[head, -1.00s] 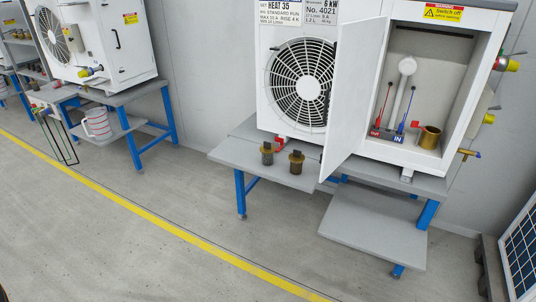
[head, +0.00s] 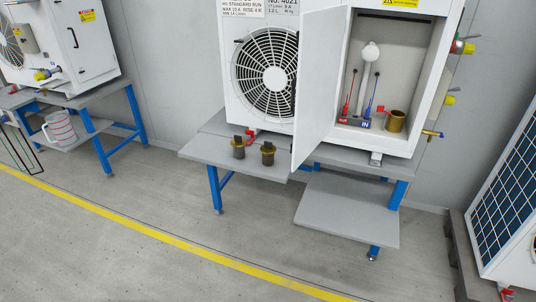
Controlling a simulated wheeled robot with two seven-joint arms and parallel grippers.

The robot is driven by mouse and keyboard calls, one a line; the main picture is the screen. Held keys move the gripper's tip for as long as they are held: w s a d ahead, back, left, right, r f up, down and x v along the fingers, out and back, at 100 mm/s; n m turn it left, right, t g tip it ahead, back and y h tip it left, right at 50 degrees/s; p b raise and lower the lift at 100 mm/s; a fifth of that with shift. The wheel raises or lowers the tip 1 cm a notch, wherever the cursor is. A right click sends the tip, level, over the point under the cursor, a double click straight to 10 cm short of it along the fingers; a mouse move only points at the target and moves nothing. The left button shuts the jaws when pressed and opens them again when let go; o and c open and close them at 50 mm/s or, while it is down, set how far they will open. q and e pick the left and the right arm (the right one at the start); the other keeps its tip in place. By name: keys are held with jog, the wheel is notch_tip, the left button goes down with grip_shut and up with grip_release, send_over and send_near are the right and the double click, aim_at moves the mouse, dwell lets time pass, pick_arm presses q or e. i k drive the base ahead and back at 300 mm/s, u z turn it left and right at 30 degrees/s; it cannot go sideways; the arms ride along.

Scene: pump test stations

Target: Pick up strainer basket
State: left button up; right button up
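Two small fittings with brass-coloured lower parts and dark tops stand upright on the grey bench (head: 215,160), in front of the fan unit: a left one (head: 238,148) and a right one (head: 268,154). They are a short way apart. I cannot tell whether either is the strainer basket. An open-topped brass cup (head: 396,122) sits inside the open cabinet at the right. Its inside is too small to make out. Neither of my grippers is in the head view.
The white cabinet door (head: 322,95) stands open, just right of the fittings. A lower grey shelf (head: 347,215) is empty. A solar panel (head: 505,190) stands at the right. A jug (head: 60,128) sits on another bench at left. The floor in front is clear.

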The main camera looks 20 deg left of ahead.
aim_at(238, 143)
jog(key=u, duration=0.65)
jog(key=i, duration=0.6)
jog(key=u, duration=0.4)
